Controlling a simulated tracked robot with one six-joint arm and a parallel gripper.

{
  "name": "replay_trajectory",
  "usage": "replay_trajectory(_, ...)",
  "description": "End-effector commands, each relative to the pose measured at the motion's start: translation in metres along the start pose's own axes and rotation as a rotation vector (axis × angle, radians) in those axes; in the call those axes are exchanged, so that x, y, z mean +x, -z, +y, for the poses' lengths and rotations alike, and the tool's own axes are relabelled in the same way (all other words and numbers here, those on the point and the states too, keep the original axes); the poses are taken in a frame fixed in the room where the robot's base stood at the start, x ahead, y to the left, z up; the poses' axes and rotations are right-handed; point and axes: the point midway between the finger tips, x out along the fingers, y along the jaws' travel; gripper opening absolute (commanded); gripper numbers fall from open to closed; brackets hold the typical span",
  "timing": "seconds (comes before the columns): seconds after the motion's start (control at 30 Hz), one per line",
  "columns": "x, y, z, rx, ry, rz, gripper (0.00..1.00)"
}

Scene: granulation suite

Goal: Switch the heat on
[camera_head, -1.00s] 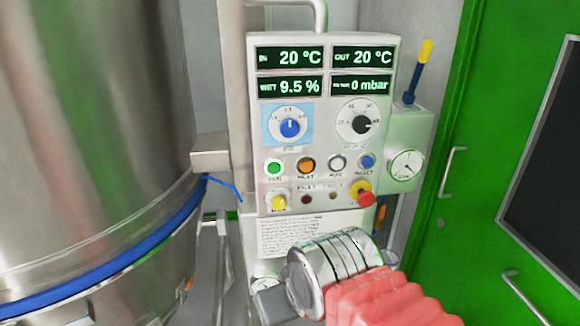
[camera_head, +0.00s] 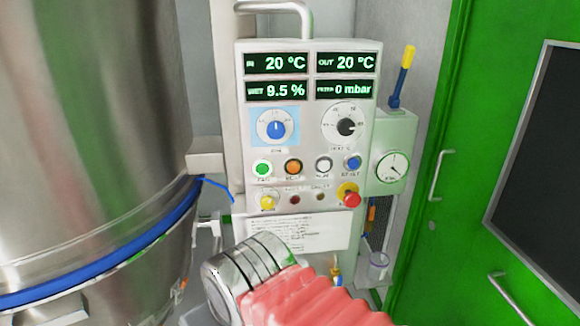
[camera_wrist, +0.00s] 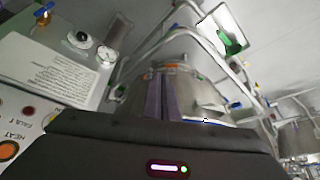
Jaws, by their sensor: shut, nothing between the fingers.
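The control panel (camera_head: 308,140) stands upright in the middle of the head view. Its orange HEAT button (camera_head: 293,167) is second from the left in the button row, between a green button (camera_head: 262,168) and a white one (camera_head: 324,165). The HEAT button also shows at the lower left of the wrist view (camera_wrist: 8,150). The displays read 20 °C in, 20 °C out, 9.5 % wet and 0 mbar. My gripper (camera_wrist: 162,97) is shut and empty, pointing toward a steel vessel, apart from the panel. In the head view my wrist is below the panel and the fingertips are hidden.
A large steel vessel (camera_head: 90,130) with a blue band stands close on the left. A red-and-yellow knob (camera_head: 350,196) projects at the panel's lower right. A gauge box (camera_head: 391,165) adjoins the panel's right side. A green door (camera_head: 460,230) is at the right.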

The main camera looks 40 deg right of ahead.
Motion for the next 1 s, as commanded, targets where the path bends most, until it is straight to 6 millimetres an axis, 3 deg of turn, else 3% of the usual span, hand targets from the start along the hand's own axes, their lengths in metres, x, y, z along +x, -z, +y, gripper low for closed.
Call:
replay_trajectory(0.37,-0.001,0.001,0.000,-0.001,0.001,0.000,0.00)
replay_trajectory(0.53,-0.006,0.013,0.006,-0.013,0.013,-0.005,0.00)
replay_trajectory(0.77,-0.025,0.058,0.025,-0.068,0.066,0.002,0.00)
replay_trajectory(1.0,-0.051,0.119,0.062,-0.167,0.135,0.070,0.00)
